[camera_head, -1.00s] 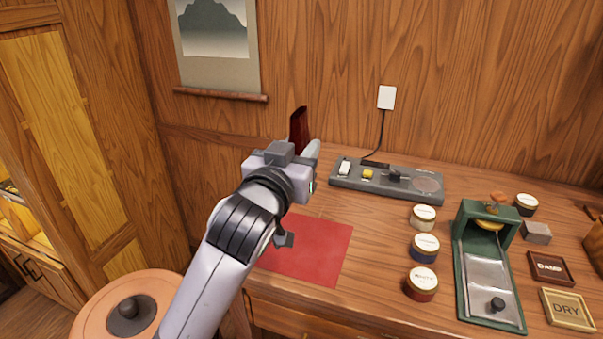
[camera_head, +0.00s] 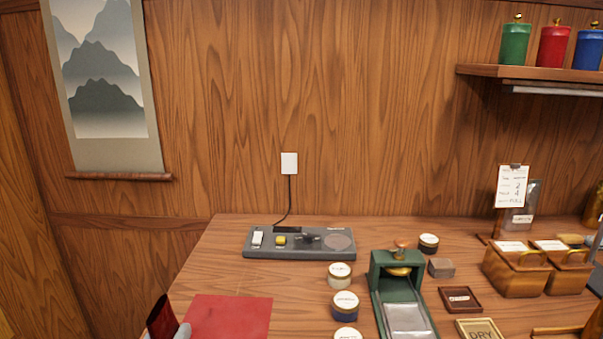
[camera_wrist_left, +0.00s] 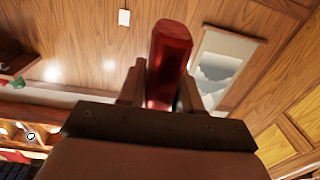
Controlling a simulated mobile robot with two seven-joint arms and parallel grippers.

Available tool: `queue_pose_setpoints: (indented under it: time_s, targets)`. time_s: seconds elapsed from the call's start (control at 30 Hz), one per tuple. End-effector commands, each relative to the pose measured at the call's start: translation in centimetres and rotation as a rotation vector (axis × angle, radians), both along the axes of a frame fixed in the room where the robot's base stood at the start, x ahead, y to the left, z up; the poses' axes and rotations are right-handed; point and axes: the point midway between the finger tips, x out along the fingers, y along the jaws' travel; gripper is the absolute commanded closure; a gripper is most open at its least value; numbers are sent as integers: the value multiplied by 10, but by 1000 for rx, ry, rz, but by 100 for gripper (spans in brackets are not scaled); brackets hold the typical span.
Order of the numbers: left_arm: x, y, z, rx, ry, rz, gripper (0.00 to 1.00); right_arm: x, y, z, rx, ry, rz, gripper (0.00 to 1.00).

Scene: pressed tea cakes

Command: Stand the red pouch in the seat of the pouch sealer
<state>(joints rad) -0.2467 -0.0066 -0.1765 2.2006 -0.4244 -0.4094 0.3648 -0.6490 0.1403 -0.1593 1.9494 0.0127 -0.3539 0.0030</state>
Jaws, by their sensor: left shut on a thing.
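The red pouch (camera_head: 161,317), dark red and glossy, shows at the bottom left in the head view, tilted and cut off by the frame edge. My left gripper (camera_head: 178,333) is mostly out of that view; only a light grey part shows beside the pouch. In the left wrist view the pouch (camera_wrist_left: 171,52) sticks out beyond the fingers of my left gripper (camera_wrist_left: 162,90), which is shut on it. A corded grey device (camera_head: 298,243) and a green device with a brass knob (camera_head: 383,278) stand on the table; I cannot tell whether either is the pouch sealer.
A red mat (camera_head: 228,318) lies at the table's front left. Several round jars, one of them blue (camera_head: 345,306), stand beside the green device. A small dark tray (camera_head: 460,299), a "DRY" tray (camera_head: 466,322) and wooden boxes (camera_head: 512,273) are at the right. Bare tabletop surrounds the grey device.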

Motion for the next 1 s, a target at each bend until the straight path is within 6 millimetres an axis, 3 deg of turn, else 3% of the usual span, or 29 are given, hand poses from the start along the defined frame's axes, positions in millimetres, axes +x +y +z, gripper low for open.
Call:
queue_pose_setpoints:
  time_s: [0.1, 0.3, 1.0]
  targets:
    - [-18, 6, -16, 10, 6, 5, 99, 0, 0, 0, 0, 0, 0, 57]
    - [-32, 10, -25, 20, 3, 6, 99, 0, 0, 0, 0, 0, 0, 57]
    - [-31, 11, -24, 21, -1, 7, 99, 0, 0, 0, 0, 1, 0, 57]
